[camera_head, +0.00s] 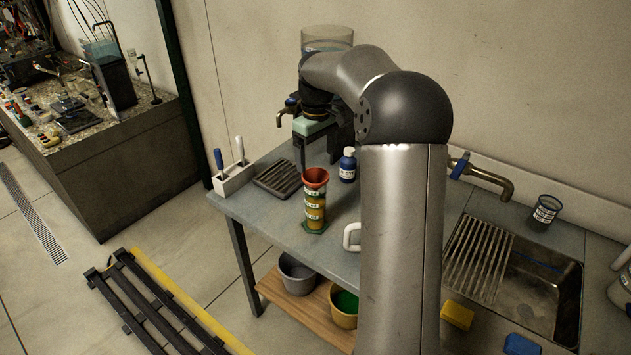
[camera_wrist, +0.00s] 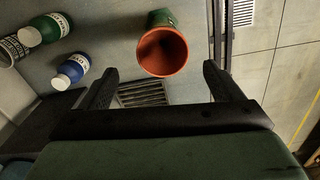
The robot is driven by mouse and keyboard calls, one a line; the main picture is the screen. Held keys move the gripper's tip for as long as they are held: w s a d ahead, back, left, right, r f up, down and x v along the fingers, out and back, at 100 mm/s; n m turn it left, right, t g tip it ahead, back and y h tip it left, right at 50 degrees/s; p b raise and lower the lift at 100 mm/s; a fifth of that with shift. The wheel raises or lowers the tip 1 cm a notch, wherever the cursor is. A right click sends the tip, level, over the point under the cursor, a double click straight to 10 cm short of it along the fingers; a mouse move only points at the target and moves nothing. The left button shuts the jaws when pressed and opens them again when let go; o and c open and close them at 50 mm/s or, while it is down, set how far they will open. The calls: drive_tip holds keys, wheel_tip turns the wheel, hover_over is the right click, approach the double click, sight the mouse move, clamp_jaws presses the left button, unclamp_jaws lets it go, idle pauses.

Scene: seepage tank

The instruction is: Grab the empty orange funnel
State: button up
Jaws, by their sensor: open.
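The orange funnel (camera_head: 316,176) sits upright in the mouth of a cylinder (camera_head: 315,212) with yellowish contents, white labels and a green foot, on the grey-blue bench. In the wrist view the funnel (camera_wrist: 162,52) shows its round open mouth, and its inside looks empty. My gripper (camera_head: 317,160) is open with nothing between its fingers, above and behind the funnel. In the wrist view the fingertips (camera_wrist: 160,73) are spread to either side of the funnel's near rim, apart from it. The funnel's stem is hidden.
A blue white-capped bottle (camera_head: 347,165) stands right of the cylinder. A black ribbed tray (camera_head: 277,179) and a white holder (camera_head: 233,178) with two handled tools lie left. A clear tank (camera_head: 326,38) with a tap is behind my arm. A sink (camera_head: 540,290) is at right.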

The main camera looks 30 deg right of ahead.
sight(316, 187)
drive_tip(key=f+p, duration=0.2)
drive_tip(key=f, duration=0.7)
drive_tip(key=shift+a+f, duration=0.1)
drive_tip(key=shift+a, duration=0.1)
drive_tip(key=shift+s, duration=0.1)
drive_tip(key=shift+c, duration=0.4)
drive_tip(key=c, duration=1)
